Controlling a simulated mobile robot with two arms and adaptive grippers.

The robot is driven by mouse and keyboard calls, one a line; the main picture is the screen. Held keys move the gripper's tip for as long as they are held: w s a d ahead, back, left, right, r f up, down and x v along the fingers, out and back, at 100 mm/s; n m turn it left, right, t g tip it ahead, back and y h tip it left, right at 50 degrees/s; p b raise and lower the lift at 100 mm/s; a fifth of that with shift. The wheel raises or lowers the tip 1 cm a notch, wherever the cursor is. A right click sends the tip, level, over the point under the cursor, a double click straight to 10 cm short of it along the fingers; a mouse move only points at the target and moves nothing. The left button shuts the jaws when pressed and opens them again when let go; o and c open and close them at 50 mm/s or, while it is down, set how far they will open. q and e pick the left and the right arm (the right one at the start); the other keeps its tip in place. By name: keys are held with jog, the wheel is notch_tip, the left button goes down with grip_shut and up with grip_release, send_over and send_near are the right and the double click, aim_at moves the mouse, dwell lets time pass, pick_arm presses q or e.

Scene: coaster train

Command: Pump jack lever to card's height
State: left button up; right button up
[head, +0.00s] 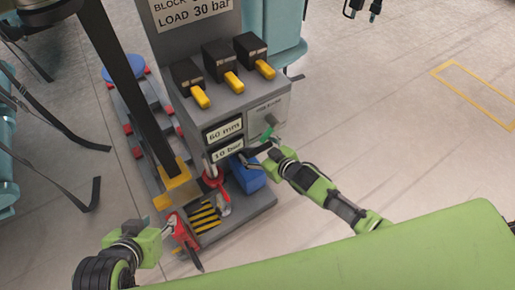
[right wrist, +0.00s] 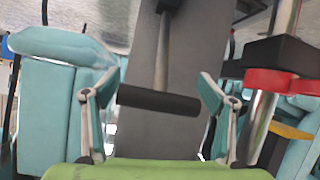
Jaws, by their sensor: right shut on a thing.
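The jack's grey cabinet (head: 225,115) stands in the head view's centre. Its card (head: 192,12) reads "LOAD 30 bar" below a "BLOCK" line cut off at the top edge. The displays read "60 mm" (head: 224,131) and "10 bar" (head: 228,150). My right gripper (head: 257,151) is at the cabinet's lower front. In the right wrist view, a lever's black crossbar grip (right wrist: 158,101) on a grey rod lies between its fingers, which are shut on it. My left gripper (head: 171,228) is beside a red part (head: 184,231) at the cabinet's base; its fingertips are unclear.
Three black switch boxes with yellow handles (head: 233,80) sit above the displays. A red wheel (head: 213,176), blue box (head: 249,178) and yellow-black striped plate (head: 204,217) are low on the base. A dark post (head: 135,90) stands left. Floor at right is clear.

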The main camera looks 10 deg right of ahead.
jog(key=shift+w+a+r, duration=0.15)
jog(key=shift+a+r, duration=0.15)
jog(key=shift+r, duration=0.1)
jog(key=o, duration=1.6)
jog(key=shift+c, duration=0.2)
jog(key=shift+f, duration=0.15)
jog(key=shift+d+f, duration=0.1)
jog(key=shift+d, duration=0.05)
jog(key=shift+s+d, duration=0.2)
jog(key=shift+s, duration=0.3)
jog(key=v, duration=1.1)
jog(key=shift+r, duration=0.3)
jog(key=shift+a, duration=0.15)
